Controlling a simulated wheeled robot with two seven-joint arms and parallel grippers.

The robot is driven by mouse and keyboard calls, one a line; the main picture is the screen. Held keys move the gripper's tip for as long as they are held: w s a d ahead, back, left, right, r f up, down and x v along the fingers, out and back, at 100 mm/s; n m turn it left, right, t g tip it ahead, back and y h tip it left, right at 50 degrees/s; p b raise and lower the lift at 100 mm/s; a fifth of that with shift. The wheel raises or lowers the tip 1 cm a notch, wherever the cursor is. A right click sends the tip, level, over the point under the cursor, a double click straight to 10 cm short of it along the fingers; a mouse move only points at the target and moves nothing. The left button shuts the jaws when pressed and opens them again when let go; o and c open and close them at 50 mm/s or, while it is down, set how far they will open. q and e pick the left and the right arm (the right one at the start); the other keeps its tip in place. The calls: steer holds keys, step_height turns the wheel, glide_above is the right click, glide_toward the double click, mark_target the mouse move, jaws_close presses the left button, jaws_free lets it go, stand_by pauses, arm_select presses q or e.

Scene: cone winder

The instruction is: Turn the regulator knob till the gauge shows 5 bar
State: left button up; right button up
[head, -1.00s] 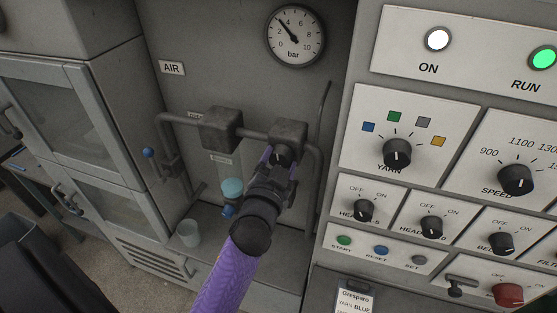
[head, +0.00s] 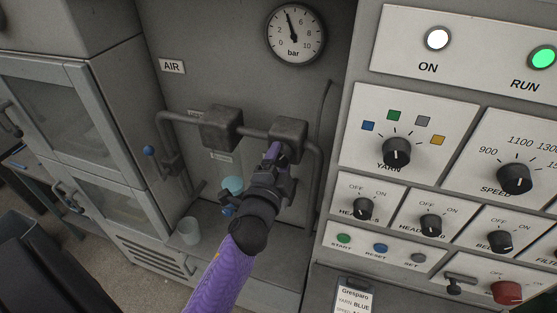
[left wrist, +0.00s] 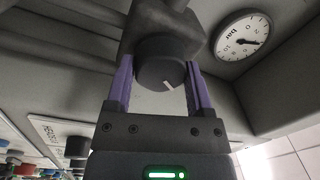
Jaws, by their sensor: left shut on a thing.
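The pressure gauge (head: 295,34) is at the top of the head view. Its needle points up and slightly left, a little past 4 and short of the midpoint between 4 and 6. It also shows, turned on its side, in the left wrist view (left wrist: 240,36). The dark round regulator knob (left wrist: 160,72) has a white mark and sits under the pipe block. My left gripper (head: 272,156) is shut on it, one purple finger on each side. In the head view the gripper hides the knob. My right gripper is not in view.
Pipes and two dark blocks, one of them the left block (head: 220,127), run along the grey wall. A blue-handled valve (head: 150,151) is at left and a cup (head: 189,230) stands on the ledge. A control panel (head: 440,180) with knobs and lamps rises close on the right.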

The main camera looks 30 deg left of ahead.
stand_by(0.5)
arm_select(q)
steer(key=o, duration=1.2)
steer(key=shift+o, duration=0.2)
steer(key=b+v, duration=0.2)
steer(key=v, duration=0.8)
